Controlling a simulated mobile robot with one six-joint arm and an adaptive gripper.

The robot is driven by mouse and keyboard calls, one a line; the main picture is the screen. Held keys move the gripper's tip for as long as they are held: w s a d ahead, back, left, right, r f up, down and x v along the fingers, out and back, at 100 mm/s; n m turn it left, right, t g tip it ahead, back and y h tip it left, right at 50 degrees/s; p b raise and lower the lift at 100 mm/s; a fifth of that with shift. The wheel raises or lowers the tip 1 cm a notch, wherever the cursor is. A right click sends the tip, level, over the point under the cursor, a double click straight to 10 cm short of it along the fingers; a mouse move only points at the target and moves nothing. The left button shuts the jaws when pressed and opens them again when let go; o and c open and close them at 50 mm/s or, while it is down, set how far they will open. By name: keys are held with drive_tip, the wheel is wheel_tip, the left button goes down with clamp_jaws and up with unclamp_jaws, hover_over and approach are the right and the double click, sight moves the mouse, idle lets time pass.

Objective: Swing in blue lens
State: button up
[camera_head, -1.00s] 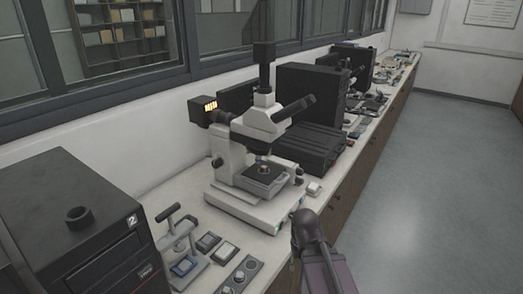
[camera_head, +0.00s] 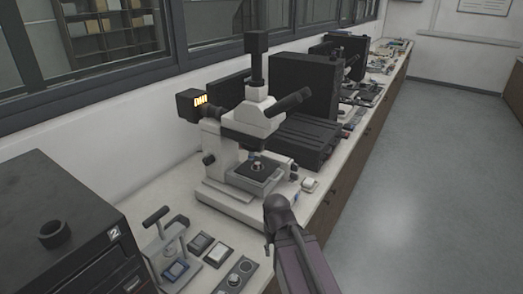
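A white microscope (camera_head: 228,150) with black eyepieces (camera_head: 289,102) and a camera tube on top stands on the bench at the centre. Under its dark nosepiece (camera_head: 249,140) a small objective lens with a bluish tint (camera_head: 256,155) points down at the stage (camera_head: 244,178). A small dark round piece (camera_head: 258,167) sits on the stage below it. The other objectives cannot be made out. The dark end of my arm, with my gripper (camera_head: 272,222), is in front of the microscope's base, apart from the nosepiece. Its fingers are too unclear to read.
A black box (camera_head: 60,215) marked 2 stands at the lower left. Beside it are a small lever press (camera_head: 165,245), square trays (camera_head: 216,253) and a knob panel (camera_head: 236,276). Black cases (camera_head: 306,88) stand behind the microscope. The floor (camera_head: 410,180) at right is clear.

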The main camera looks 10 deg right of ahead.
drive_tip(key=shift+w, duration=0.1)
drive_tip(key=shift+w+a+r+m+t+y, duration=0.1)
drive_tip(key=shift+w+a+m+t+y, duration=0.2)
drive_tip(key=shift+w+a+m+y, duration=0.25)
drive_tip(key=w+r+m+y, duration=0.1)
drive_tip(key=m, duration=0.1)
drive_tip(key=w+m+t+y, duration=0.1)
drive_tip(key=w+m+y, duration=0.1)
drive_tip(key=w+a+r+m+t+y, duration=0.1)
drive_tip(key=w+m, duration=0.1)
drive_tip(key=shift+w+r, duration=0.25)
drive_tip(key=shift+r, duration=0.05)
drive_tip(key=w+d+r+m+t+y, duration=0.2)
drive_tip(key=w+d+r+m+t, duration=0.3)
drive_tip(key=r+m, duration=0.3)
drive_tip(key=w+d+r+m+t+y, duration=0.3)
drive_tip(key=w+d+r+m+t, duration=0.3)
drive_tip(key=m, duration=0.5)
wheel_tip(320, 180, up, 2)
drive_tip(key=shift+w+d+m+t, duration=0.3)
drive_tip(key=shift+d+m+t, duration=0.05)
drive_tip(key=shift+d+t, duration=0.35)
drive_tip(key=shift+a, duration=0.1)
drive_tip(key=x, duration=1.4)
drive_tip(key=shift+s, duration=0.1)
